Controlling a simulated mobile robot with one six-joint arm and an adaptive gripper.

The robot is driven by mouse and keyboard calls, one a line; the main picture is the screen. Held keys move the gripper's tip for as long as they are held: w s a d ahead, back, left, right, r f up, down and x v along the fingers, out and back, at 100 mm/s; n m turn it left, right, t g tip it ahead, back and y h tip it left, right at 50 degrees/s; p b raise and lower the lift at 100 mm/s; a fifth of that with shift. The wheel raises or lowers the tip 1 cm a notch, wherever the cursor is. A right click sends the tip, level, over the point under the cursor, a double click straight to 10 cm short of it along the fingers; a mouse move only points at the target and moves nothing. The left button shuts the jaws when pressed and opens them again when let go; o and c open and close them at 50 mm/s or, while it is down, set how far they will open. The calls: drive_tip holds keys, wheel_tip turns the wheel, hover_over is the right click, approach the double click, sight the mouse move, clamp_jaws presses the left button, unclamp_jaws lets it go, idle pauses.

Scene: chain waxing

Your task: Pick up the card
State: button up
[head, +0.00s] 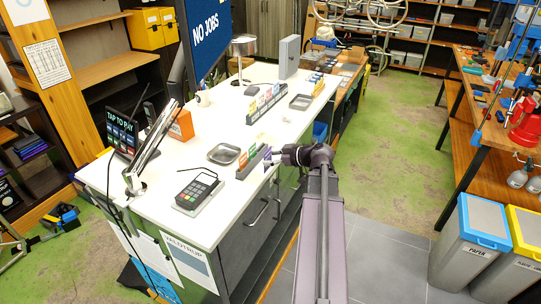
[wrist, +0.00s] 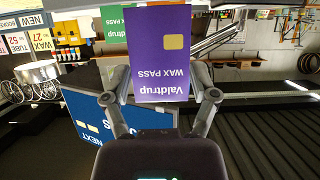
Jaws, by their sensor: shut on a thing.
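The card is a purple "Valdtrup WAX PASS" card (wrist: 158,60) with a gold chip square, its print upside down in the wrist view. My gripper (wrist: 160,82) is shut on it, one finger at each side. In the head view my gripper (head: 275,157) is at the right edge of the white counter, beside a small grey card rack (head: 250,166) with coloured cards. The held card is hard to make out there.
The white counter (head: 225,115) carries a card terminal (head: 197,191), a metal tray (head: 224,153), a second row of coloured cards (head: 266,99) and a "TAP TO PAY" screen (head: 122,133). A workbench (head: 500,140) and bins (head: 478,240) stand right. The floor between is clear.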

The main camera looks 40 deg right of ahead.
drive_tip(key=shift+f, duration=0.1)
idle(0.6)
wheel_tip(320, 180, down, 5)
drive_tip(key=b, duration=0.5)
drive_tip(key=shift+f+b, duration=0.15)
drive_tip(key=shift+b, duration=0.15)
drive_tip(key=shift+s, duration=0.15)
